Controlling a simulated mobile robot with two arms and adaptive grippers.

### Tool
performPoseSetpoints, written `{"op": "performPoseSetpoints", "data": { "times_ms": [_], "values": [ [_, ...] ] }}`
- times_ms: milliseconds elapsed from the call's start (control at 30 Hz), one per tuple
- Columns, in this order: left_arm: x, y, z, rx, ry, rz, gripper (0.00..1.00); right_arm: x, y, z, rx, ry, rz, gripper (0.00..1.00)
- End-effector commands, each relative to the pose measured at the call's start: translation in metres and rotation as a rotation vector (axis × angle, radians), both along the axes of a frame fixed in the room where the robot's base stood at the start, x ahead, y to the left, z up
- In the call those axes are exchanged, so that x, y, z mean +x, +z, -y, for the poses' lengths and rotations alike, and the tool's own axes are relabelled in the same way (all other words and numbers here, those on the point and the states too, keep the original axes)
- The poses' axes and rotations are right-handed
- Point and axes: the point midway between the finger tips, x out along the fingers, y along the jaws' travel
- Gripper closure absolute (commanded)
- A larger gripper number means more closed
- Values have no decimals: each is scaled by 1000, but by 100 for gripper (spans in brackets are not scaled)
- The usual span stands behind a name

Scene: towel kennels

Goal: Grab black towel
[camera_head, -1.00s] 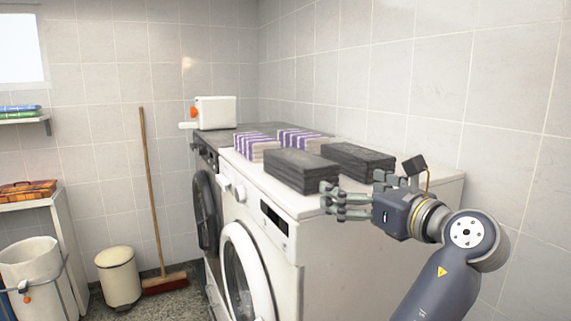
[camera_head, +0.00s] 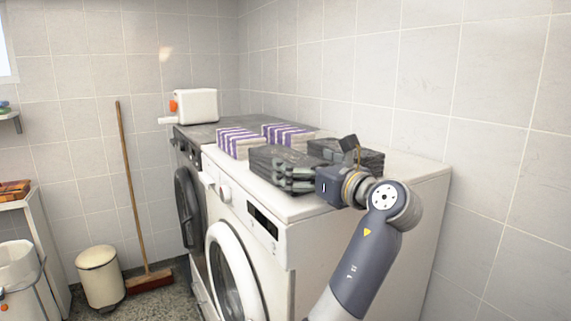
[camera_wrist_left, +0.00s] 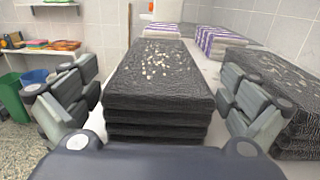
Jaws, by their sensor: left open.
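A folded stack of black towels (camera_head: 262,162) lies on the white washing machine (camera_head: 272,202). It fills the middle of the left wrist view (camera_wrist_left: 158,85), with light specks on top. A second black stack (camera_head: 370,160) lies to its right, and it also shows in the left wrist view (camera_wrist_left: 285,92). My left gripper (camera_head: 290,177) is open at the near end of the first stack. In the left wrist view its fingers (camera_wrist_left: 160,92) stand on either side of that stack, the right ones between the two stacks. My right gripper is not in view.
Two purple-and-white striped towel stacks (camera_head: 240,142) (camera_head: 288,134) lie behind the black ones. A white container (camera_head: 195,105) stands on the dark machine (camera_head: 190,134) further back. A tiled wall is at the right. A broom (camera_head: 127,185) and bin (camera_head: 100,278) stand at the left.

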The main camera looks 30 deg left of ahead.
Motion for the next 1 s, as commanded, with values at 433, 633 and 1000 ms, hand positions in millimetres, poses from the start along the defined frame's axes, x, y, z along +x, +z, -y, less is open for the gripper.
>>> {"op": "performPoseSetpoints", "data": {
  "times_ms": [433,633,1000],
  "values": [
    [10,0,-19,0,-1,1,16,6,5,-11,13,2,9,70],
    [10,0,-19,0,-1,1,50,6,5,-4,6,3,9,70],
    [10,3,-19,1,0,2,50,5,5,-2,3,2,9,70]
  ]
}}
